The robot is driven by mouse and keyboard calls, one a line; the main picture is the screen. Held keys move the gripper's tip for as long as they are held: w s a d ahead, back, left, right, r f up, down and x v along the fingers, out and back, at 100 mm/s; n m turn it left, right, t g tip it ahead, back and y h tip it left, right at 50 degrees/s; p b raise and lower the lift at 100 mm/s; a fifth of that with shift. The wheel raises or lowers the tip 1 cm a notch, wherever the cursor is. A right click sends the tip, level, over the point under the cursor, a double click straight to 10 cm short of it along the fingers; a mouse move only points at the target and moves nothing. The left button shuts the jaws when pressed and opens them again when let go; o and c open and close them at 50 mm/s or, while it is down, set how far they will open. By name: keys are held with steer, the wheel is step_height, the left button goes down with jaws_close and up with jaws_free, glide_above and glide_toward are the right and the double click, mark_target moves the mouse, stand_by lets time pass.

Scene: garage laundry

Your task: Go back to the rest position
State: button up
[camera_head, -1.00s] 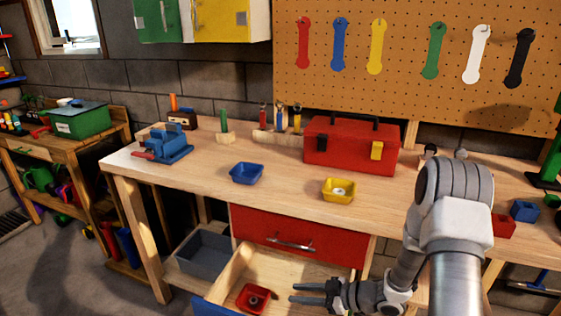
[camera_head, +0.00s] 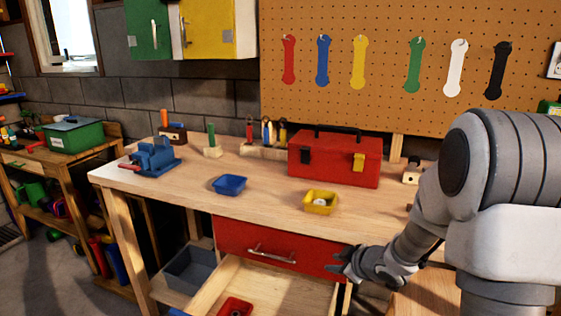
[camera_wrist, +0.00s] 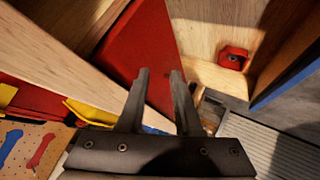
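My gripper (camera_head: 340,262) is in front of the right end of the red drawer front (camera_head: 265,247), below the bench edge. In the wrist view my gripper (camera_wrist: 160,73) has its two fingers apart with nothing between them. The open wooden drawer (camera_head: 215,289) is below and left of it. A small red bin (camera_head: 236,306) lies inside that drawer, partly cut off by the picture's lower edge. The red bin also shows in the wrist view (camera_wrist: 233,58), beyond the fingertips.
The workbench top (camera_head: 270,195) holds a blue bin (camera_head: 229,185), a yellow bin (camera_head: 320,202), a red toolbox (camera_head: 335,160) and a blue vise (camera_head: 152,157). A grey bin (camera_head: 190,268) sits under the bench. My arm hides the bench's right part.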

steer(key=s+d+r+m+h+b, duration=0.3)
steer(key=s+d+r+m+h, duration=0.3)
steer(key=s+r, duration=0.4)
steer(key=s+a+m+g+y+b, duration=0.1)
steer(key=s+a+m+g+b, duration=0.15)
steer(key=s, duration=0.75)
steer(key=s+a+m+g+y+b, duration=0.1)
steer(key=s+a+m, duration=0.25)
steer(key=s, duration=0.65)
step_height(320, 180, up, 22)
steer(key=p, duration=2.2)
steer(key=shift+r+n, duration=0.25)
steer(key=shift+n, duration=0.05)
